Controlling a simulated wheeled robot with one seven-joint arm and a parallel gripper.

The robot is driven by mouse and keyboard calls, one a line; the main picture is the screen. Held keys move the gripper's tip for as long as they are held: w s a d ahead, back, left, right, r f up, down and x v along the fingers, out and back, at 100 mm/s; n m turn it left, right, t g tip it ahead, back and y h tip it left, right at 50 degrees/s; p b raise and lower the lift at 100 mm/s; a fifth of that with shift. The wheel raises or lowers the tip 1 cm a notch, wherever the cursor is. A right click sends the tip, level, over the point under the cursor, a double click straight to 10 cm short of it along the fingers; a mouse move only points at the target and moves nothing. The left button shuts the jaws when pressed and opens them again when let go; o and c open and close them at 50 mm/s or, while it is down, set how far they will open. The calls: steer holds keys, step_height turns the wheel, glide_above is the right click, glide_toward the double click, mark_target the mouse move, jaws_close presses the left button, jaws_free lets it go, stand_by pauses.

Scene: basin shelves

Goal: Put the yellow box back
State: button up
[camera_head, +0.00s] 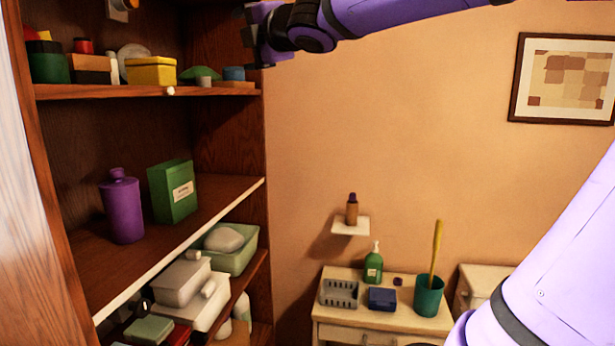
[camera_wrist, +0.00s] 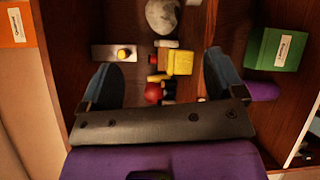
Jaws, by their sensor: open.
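The yellow box (camera_head: 150,72) sits on the upper shelf board in the head view, among other small items. A yellow block shape (camera_wrist: 180,62) lies beyond and between my finger tips in the wrist view; it looks like the same box, but I cannot be sure. My gripper (camera_head: 252,38) is at the right edge of the upper shelf, to the right of the yellow box and apart from it. In the wrist view my gripper (camera_wrist: 160,68) has its two dark fingers spread wide, with nothing held between them.
The upper shelf also holds a dark green container (camera_head: 49,69) and a blue cup (camera_head: 234,73). The middle shelf holds a purple bottle (camera_head: 122,207) and a green box (camera_head: 173,191), with bare board around them. Bins crowd the lower shelf. The shelf's side wall (camera_head: 229,140) is close to my gripper.

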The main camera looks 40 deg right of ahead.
steer(key=s+a+f+m+g, duration=0.3)
steer(key=s+f+m+g, duration=0.3)
steer(key=s+f+m, duration=0.4)
steer(key=s+a+f+m+g, duration=0.3)
steer(key=s+f+m+g, duration=0.3)
steer(key=s+f+m, duration=0.5)
step_height(320, 180, down, 8)
steer(key=shift+s+r+g+h, duration=0.15)
steer(key=shift+s+g+h, duration=0.15)
steer(key=shift+s, duration=0.65)
